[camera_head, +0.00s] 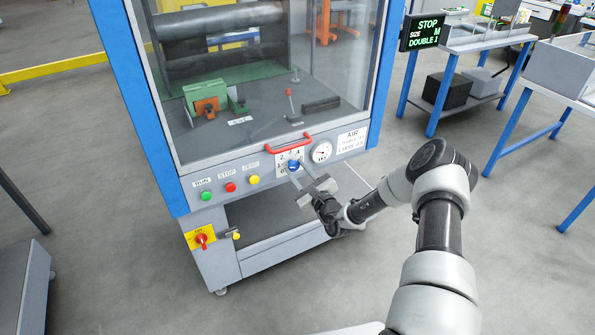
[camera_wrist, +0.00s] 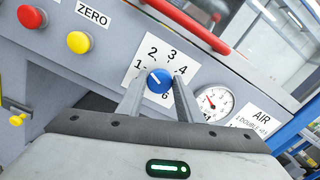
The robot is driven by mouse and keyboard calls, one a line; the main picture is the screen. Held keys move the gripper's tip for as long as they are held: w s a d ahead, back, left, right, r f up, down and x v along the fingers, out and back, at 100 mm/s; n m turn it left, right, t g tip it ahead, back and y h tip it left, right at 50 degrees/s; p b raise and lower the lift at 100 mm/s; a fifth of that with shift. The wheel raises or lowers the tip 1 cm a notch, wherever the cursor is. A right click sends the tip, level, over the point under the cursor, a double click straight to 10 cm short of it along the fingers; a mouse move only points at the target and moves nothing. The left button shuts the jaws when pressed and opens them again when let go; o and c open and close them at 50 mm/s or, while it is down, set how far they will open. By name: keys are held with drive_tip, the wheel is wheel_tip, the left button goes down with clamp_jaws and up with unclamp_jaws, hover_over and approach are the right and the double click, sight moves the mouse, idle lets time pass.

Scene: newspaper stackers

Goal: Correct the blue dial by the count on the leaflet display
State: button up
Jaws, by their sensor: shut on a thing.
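The blue dial (camera_wrist: 159,82) sits on a white plate (camera_wrist: 184,57) numbered around it on the grey machine panel; it also shows in the head view (camera_head: 293,165). A white mark on the dial points up and left, toward the 1 and 2 side; I cannot tell the exact setting. My gripper (camera_wrist: 160,84) has a finger on each side of the dial and is shut on it; it is low at the panel in the head view (camera_head: 294,170).
A pressure gauge (camera_wrist: 215,103) and an AIR label (camera_wrist: 259,122) with small print mentioning 1 DOUBLE are right of the dial. A red handle (camera_head: 287,143) is just above. Green, red and yellow buttons (camera_head: 230,187) are left. A red rotary switch (camera_head: 202,239) is lower left.

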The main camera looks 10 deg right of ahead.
drive_tip(key=shift+m+p, duration=0.4)
drive_tip(key=shift+m, duration=1.8)
drive_tip(key=o, duration=1)
drive_tip(key=shift+d, duration=0.1)
drive_tip(key=p+v, duration=0.3)
drive_tip(key=v, duration=1.4)
drive_tip(key=shift+s, duration=0.2)
